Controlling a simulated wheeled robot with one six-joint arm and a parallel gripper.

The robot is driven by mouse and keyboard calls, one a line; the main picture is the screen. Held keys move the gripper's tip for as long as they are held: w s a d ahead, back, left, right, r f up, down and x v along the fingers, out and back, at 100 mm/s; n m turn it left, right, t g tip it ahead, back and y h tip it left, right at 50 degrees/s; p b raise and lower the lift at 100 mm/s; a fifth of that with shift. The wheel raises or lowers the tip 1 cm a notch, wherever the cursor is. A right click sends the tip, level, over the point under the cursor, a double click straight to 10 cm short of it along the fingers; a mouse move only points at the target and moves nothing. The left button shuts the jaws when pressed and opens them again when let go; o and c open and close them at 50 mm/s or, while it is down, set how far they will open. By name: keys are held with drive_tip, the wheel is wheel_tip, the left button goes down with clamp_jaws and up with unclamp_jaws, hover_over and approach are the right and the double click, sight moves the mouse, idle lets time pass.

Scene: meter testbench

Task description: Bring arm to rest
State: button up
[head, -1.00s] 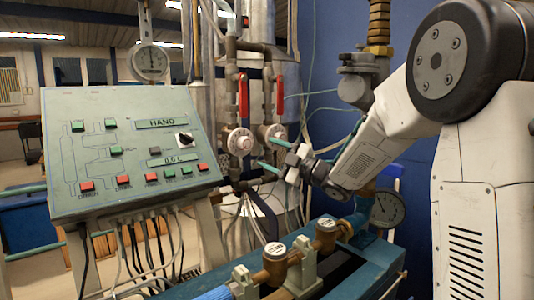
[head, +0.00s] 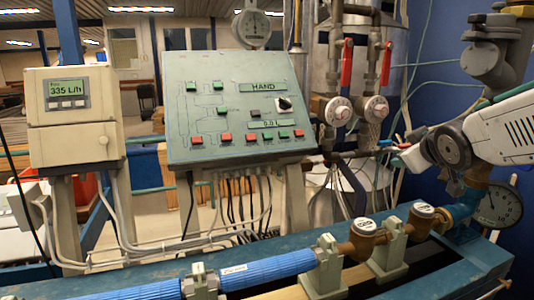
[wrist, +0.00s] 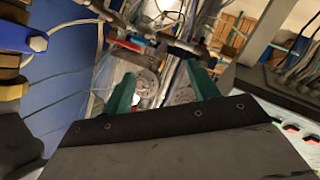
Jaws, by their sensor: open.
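My arm reaches in from the right in the head view. My gripper (head: 388,144) is at its end, to the right of and just below the two round valve dials (head: 376,109). In the wrist view, the two green fingers of my gripper (wrist: 163,90) stand apart with nothing between them. Blurred pipes and round fittings show beyond the fingers. I cannot tell how far they are from the fingertips.
The control panel (head: 228,150) and the flow display box (head: 72,115) stand left of my gripper. Pipes with red lever handles (head: 347,62) rise above it. A pressure gauge (head: 499,206) and the bench with meters (head: 423,211) lie below.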

drive_tip(key=s+a+f+m+g, duration=0.2)
drive_tip(key=s+f+g, duration=0.1)
drive_tip(key=s, duration=0.7)
drive_tip(key=s+a+f+m+g+y, duration=0.1)
drive_tip(key=s+a+f+m+g, duration=0.1)
drive_tip(key=s, duration=0.9)
drive_tip(key=s+a+f+m+g, duration=0.1)
drive_tip(key=s+a+f+g, duration=0.2)
drive_tip(key=s, duration=0.7)
wheel_tip(320, 180, down, 2)
drive_tip(key=g, duration=0.3)
drive_tip(key=shift+s+m+y, duration=0.3)
drive_tip(key=shift+m+y, duration=0.1)
drive_tip(key=shift+a, duration=0.1)
